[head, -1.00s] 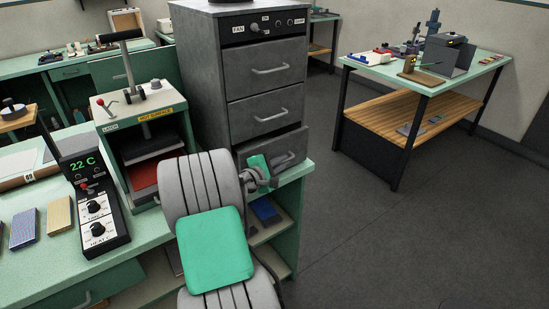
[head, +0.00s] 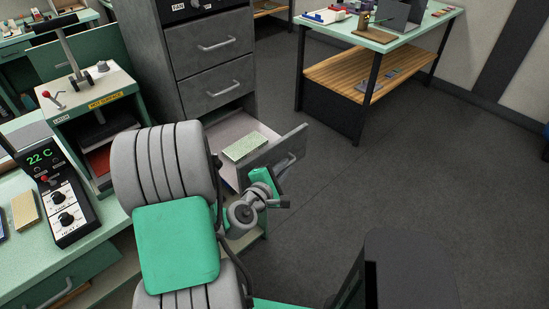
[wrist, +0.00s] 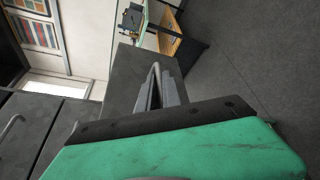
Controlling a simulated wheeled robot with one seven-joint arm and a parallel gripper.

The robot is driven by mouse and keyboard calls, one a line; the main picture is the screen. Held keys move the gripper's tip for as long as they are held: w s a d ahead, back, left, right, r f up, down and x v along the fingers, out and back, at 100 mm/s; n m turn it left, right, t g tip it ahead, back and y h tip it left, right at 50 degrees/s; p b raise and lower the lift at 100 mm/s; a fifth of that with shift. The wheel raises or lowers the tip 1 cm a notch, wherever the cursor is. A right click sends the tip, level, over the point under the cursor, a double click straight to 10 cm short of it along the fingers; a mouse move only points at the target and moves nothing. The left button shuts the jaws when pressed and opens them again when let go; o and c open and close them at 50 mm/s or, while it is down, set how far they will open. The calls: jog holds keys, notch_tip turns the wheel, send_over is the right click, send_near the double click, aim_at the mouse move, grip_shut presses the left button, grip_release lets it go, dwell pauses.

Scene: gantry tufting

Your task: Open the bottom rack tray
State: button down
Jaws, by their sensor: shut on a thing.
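The bottom rack tray (head: 222,133) of the grey cabinet stands pulled out, with its front panel (head: 292,145) well away from the cabinet body. A pale green block (head: 244,147) lies inside it. My gripper (head: 279,172) is at the outer face of that front, shut on the tray's handle (head: 289,160); my wrist partly hides the grip in the head view. In the wrist view my gripper (wrist: 156,92) is close against the dark tray front (wrist: 122,80), with its fingers around the handle.
Two closed drawers (head: 218,85) are above the open tray. A green bench with a press (head: 90,95) and a heat controller (head: 62,195) stands at left. A table with a wooden shelf (head: 360,67) is at the back right. The grey floor (head: 400,165) at right is clear.

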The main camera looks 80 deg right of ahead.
jog(key=shift+s+a, duration=0.2)
jog(key=shift+s, duration=0.05)
jog(key=c, duration=1.8)
grip_release()
jog(key=b+v, duration=0.1)
jog(key=v, duration=0.6)
jog(key=shift+a, duration=0.35)
jog(key=shift+w+r, duration=0.1)
jog(key=shift+w, duration=0.05)
